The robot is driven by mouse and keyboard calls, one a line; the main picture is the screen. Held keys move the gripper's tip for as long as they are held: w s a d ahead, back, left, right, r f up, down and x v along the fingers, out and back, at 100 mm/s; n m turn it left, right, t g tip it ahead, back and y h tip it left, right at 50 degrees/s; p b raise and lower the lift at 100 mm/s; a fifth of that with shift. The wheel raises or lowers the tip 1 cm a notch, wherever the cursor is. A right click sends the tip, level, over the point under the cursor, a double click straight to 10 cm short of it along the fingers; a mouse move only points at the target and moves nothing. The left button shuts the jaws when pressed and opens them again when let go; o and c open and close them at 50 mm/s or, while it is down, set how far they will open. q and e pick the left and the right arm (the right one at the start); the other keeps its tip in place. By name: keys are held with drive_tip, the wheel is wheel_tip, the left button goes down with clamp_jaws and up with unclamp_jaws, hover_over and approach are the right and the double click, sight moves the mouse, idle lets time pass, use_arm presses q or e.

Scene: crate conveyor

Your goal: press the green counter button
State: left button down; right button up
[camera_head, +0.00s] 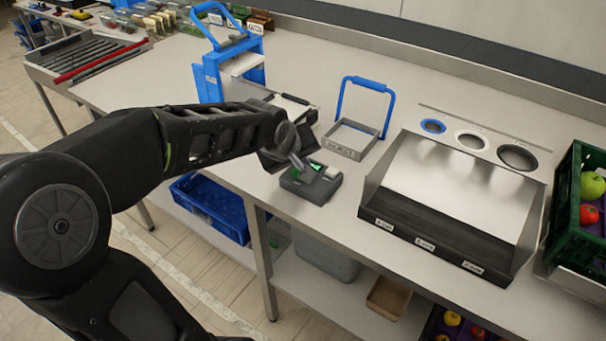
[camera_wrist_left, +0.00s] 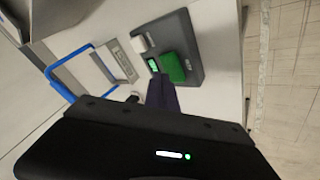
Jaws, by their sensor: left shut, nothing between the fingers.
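The counter (camera_head: 317,190) is a dark grey box near the front edge of the worktop. It also shows in the left wrist view (camera_wrist_left: 190,42), with a large green button (camera_wrist_left: 173,67), a smaller white button (camera_wrist_left: 142,43) and a small lit green display (camera_wrist_left: 153,65). My left gripper (camera_head: 299,162) is shut and empty, pointing down at the counter's left side. In the left wrist view its fingertips (camera_wrist_left: 158,80) lie beside the green button and display; I cannot tell whether they touch. In the head view the gripper partly hides the green button. My right gripper is not in view.
A blue-handled frame (camera_head: 345,150) stands behind the counter, and a blue press-like device (camera_head: 208,80) behind my left arm. A steel sorting tray (camera_head: 450,190) lies to the right, with a green crate of fruit (camera_head: 562,205) beyond. A blue bin (camera_head: 212,205) sits below.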

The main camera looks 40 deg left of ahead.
use_arm(q)
drive_tip(key=shift+f+b, duration=0.7)
idle(0.9)
idle(0.3)
drive_tip(key=shift+r+p, duration=0.55)
drive_tip(key=shift+r, duration=0.45)
drive_tip(key=shift+r, duration=0.1)
drive_tip(key=shift+r+p, duration=1.5)
drive_tip(key=shift+r, duration=0.9)
